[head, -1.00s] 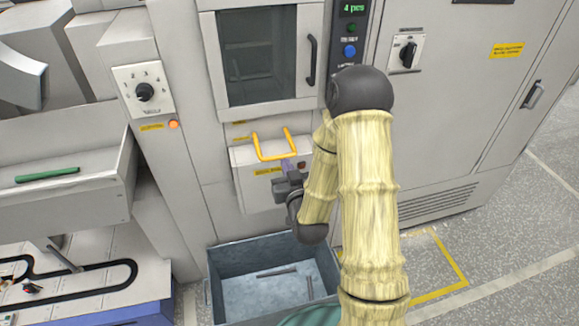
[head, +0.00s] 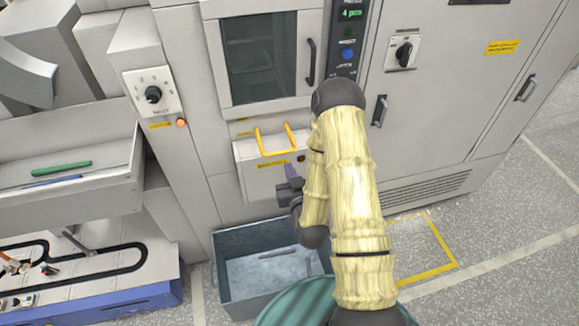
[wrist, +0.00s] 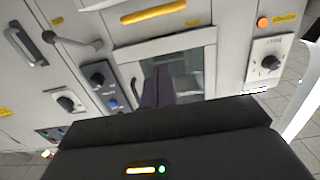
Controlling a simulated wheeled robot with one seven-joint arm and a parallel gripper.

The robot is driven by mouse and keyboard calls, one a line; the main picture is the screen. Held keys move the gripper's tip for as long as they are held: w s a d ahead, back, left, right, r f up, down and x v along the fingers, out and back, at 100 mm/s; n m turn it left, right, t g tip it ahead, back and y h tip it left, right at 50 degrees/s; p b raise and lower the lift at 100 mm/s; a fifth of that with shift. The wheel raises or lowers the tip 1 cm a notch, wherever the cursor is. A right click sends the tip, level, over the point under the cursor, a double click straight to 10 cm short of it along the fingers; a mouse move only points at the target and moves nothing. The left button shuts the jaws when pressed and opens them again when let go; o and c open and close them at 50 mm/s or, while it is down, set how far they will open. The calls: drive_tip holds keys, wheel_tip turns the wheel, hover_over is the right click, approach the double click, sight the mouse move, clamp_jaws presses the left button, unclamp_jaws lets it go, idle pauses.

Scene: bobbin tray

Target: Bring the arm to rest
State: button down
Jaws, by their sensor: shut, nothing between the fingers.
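My arm, in a yellowish padded sleeve, reaches down the middle of the head view. My gripper (head: 291,172) is in front of the grey drawer front with the yellow handle (head: 276,143). Its fingers are shut with nothing seen between them. In the wrist view my gripper (wrist: 158,72) shows as dark purple fingers close together, pointing toward the cabinet's window. I cannot tell from the head view whether the fingertips touch the drawer front; the arm hides part of it.
A grey bin (head: 232,289) with dark rods stands on the floor below. A tray (head: 100,200) with a green and a blue rod is at the left. A green round surface (head: 290,305) is at the bottom. The cabinet (head: 450,110) stands behind; open floor (head: 500,220) lies right.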

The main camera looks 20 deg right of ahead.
drive_tip(key=shift+w, duration=0.1)
idle(0.5)
drive_tip(key=s+r+g, duration=0.5)
drive_tip(key=s+g, duration=0.2)
drive_tip(key=s, duration=0.1)
drive_tip(key=s+r+g, duration=0.5)
drive_tip(key=s+g, duration=0.2)
drive_tip(key=s, duration=0.2)
drive_tip(key=shift+r+g, duration=0.3)
drive_tip(key=shift+g, duration=0.1)
